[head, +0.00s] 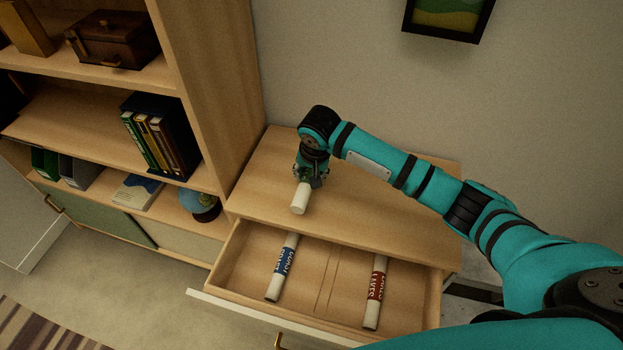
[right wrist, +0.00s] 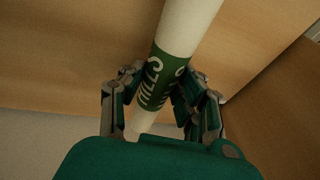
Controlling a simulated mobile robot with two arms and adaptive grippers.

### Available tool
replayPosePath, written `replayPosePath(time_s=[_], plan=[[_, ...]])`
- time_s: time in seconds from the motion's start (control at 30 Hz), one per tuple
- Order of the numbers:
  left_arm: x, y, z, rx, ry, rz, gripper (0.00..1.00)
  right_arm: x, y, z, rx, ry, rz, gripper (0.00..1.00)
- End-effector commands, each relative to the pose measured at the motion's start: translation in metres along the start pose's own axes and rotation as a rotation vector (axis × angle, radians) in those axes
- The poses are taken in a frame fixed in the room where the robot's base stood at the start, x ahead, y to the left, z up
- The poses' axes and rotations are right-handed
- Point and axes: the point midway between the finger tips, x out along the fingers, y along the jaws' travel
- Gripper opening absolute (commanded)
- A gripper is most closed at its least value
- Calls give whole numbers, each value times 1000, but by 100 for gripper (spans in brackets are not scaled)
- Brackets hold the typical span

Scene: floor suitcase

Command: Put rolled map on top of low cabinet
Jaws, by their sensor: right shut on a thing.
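A white rolled map (head: 299,199) with a green band is held at the low cabinet's top (head: 386,213). In the right wrist view, the rolled map (right wrist: 187,28) runs between the fingers, with the green band at the grip. My right gripper (head: 311,174) is shut on it, over the left part of the cabinet top. I cannot tell whether the map touches the wood. The right gripper also shows in the right wrist view (right wrist: 160,92). My left gripper is not in view.
The cabinet's drawer (head: 325,318) is open and holds a blue-banded roll (head: 282,268) and a red-banded roll (head: 375,293). A bookshelf (head: 215,80) stands close on the left, with a globe (head: 200,203) on a lower shelf. The cabinet top looks otherwise clear.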

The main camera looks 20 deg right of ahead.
Motion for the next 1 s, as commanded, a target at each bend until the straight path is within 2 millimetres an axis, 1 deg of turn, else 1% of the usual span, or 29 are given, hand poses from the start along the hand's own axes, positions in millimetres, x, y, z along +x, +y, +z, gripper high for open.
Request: replayPosePath(time_s=[0.03,0.1,0.23,0.63,0.67,0.7,0.8,0.83,1.0], plan=[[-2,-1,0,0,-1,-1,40,5,2,-2,2,0,4,0],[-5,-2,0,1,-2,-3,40,16,4,2,0,-1,5,0],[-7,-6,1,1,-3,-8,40,30,6,5,1,2,3,0],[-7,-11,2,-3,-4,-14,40,37,7,7,1,2,1,0],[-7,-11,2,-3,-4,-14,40,37,7,7,1,3,1,35],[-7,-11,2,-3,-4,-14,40,36,6,7,1,3,1,40],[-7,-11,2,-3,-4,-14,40,36,7,7,1,3,1,53],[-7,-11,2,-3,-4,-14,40,36,7,7,1,3,1,56],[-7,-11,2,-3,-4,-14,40,36,7,7,1,3,2,56]])
